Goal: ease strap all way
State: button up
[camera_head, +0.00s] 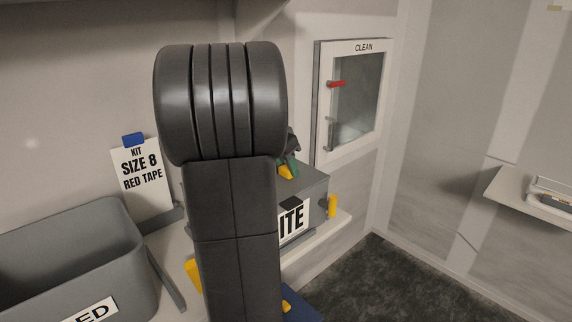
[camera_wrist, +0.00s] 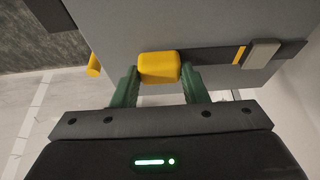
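In the wrist view a dark strap (camera_wrist: 215,58) runs across the grey case (camera_wrist: 200,22). A yellow tab (camera_wrist: 159,67) is at the strap's left end, and a yellow mark (camera_wrist: 239,55) and a grey block (camera_wrist: 263,53) are farther right. My gripper (camera_wrist: 159,72) has its green fingers on both sides of the yellow tab, seemingly closed on it. In the head view my gripper (camera_head: 289,163) shows small above the case (camera_head: 313,187), with the yellow tab (camera_head: 286,172) beside it. My arm hides much of the case and its label, which reads "ITE" in part.
A yellow post (camera_head: 332,206) is at the case's right. A shelf (camera_head: 515,195) is at far right.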

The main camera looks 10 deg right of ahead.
jog(key=shift+w+a+p, duration=0.3)
jog(key=shift+w+a, duration=0.3)
jog(key=shift+w, duration=0.25)
jog(key=shift+w+a+p, duration=0.25)
jog(key=shift+w+a, duration=0.3)
jog(key=shift+w, duration=0.35)
jog(key=shift+w+a+p, duration=0.3)
jog(key=shift+w+a, duration=0.3)
jog(key=shift+w, duration=0.25)
grip_shut()
jog(key=o, duration=1.3)
grip_release()
jog(key=shift+s, duration=0.1)
